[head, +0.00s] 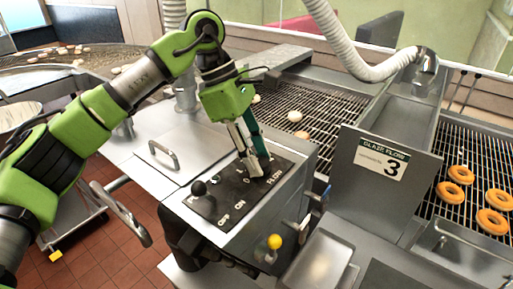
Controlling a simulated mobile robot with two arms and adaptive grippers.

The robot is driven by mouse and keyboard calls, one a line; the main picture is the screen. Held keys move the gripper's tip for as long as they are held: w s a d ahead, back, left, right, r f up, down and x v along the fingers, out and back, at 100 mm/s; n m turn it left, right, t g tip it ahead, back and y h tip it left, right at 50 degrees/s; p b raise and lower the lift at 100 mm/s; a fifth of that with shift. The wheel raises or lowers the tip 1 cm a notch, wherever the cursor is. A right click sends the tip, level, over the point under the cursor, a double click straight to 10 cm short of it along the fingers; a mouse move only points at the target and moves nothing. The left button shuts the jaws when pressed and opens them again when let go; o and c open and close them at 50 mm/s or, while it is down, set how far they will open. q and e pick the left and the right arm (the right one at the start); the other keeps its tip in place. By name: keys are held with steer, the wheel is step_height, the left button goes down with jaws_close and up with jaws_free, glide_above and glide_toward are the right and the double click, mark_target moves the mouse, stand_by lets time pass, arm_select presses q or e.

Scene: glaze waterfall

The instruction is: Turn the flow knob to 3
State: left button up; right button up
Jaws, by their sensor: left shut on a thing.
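My left gripper (256,168) reaches down from above onto the black control panel (222,212). Its fingers are shut on the flow knob, beside the "FLOW" lettering. The fingers hide most of the knob, so its pointer cannot be read. A sign (381,160) on an upright metal plate reads "GLAZE FLOW" with a large 3. My right gripper is not in view.
A black ball-topped lever (199,188) stands on the panel near "OFF" and "ON". A yellow-knobbed lever (275,242) is on the box's front. A conveyor (318,108) runs behind, and several donuts (461,174) lie on the rack at right. A ribbed hose (345,45) hangs above.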

arm_select(q)
steer(key=m+g+p, duration=0.1)
steer(key=m, duration=0.1)
steer(key=m+y+p, duration=0.1)
steer(key=m+p, duration=0.1)
steer(key=m, duration=0.1)
steer(key=shift+w+d+r+g, duration=0.1)
steer(key=shift+d+g, duration=0.05)
steer(key=shift+g, duration=0.25)
steer(key=shift+m+g+y+p, duration=0.4)
steer(key=shift+m+p, duration=0.45)
steer(key=shift+m, duration=0.65)
steer(key=shift+f, duration=0.2)
steer(key=o, duration=1.1)
steer(key=shift+o, duration=0.2)
steer(key=shift+w, duration=0.1)
steer(key=shift+r, duration=0.25)
steer(key=v, duration=0.7)
